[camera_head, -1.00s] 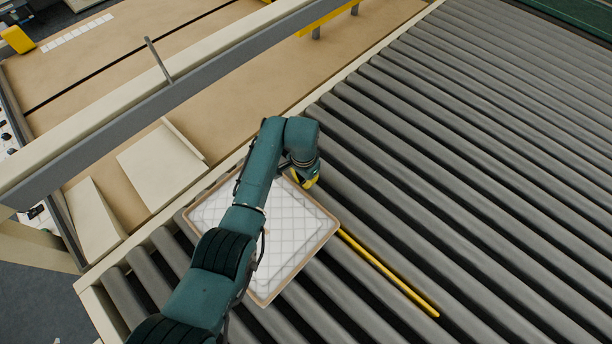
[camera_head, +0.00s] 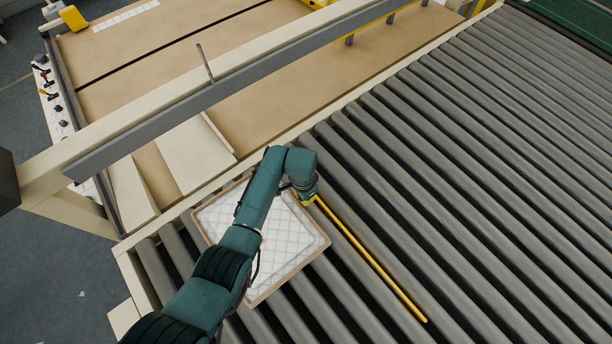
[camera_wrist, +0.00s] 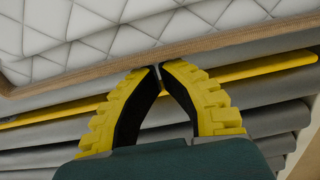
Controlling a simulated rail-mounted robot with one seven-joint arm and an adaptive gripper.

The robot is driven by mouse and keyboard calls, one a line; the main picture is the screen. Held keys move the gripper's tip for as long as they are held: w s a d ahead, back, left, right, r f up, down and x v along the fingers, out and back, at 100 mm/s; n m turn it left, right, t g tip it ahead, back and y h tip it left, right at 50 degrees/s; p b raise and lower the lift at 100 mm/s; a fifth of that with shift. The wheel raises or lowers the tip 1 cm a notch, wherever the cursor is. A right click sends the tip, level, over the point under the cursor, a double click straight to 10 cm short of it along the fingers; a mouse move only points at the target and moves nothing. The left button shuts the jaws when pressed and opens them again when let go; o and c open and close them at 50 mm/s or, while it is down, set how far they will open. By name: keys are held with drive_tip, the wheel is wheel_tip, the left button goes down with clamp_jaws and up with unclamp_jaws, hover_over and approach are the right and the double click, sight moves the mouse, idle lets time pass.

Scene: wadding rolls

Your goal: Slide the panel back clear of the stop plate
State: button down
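The panel (camera_head: 290,262) is a square white quilted pad with a brown edge, lying flat on the grey rollers, partly hidden under my arm. The stop plate (camera_head: 372,262) is a thin yellow strip to its right. A narrow strip of grey shows between them; they look apart. In the wrist view the panel's brown edge (camera_wrist: 215,40) runs across the top, with the yellow strip (camera_wrist: 268,68) below it. My gripper (camera_head: 308,200) is at the panel's stop-plate side. Its yellow fingers are together at the tips (camera_wrist: 159,67), empty, at or very near the panel's edge; contact is unclear.
The roller bed (camera_head: 480,180) is clear to the right of the strip. A cream side rail (camera_head: 350,97) bounds it at the upper left. Beyond stand a tan table (camera_head: 265,110) and a long raised grey-and-cream beam (camera_head: 230,88).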

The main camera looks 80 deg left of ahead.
drive_tip(key=shift+w+a+f+b, duration=0.1)
drive_tip(key=shift+w+b, duration=0.15)
drive_tip(key=shift+b, duration=0.15)
drive_tip(key=w+b, duration=0.1)
drive_tip(key=w+a+b, duration=0.1)
drive_tip(key=b, duration=0.1)
drive_tip(key=shift+w+f, duration=0.15)
drive_tip(key=shift+f, duration=0.2)
drive_tip(key=shift+w+a+r, duration=0.35)
drive_tip(key=shift+w+r, duration=0.3)
drive_tip(key=shift+r, duration=0.1)
wheel_tip(320, 180, up, 10)
drive_tip(key=shift+s+d+f, duration=0.15)
drive_tip(key=shift+s+f, duration=0.05)
drive_tip(key=shift+f, duration=0.05)
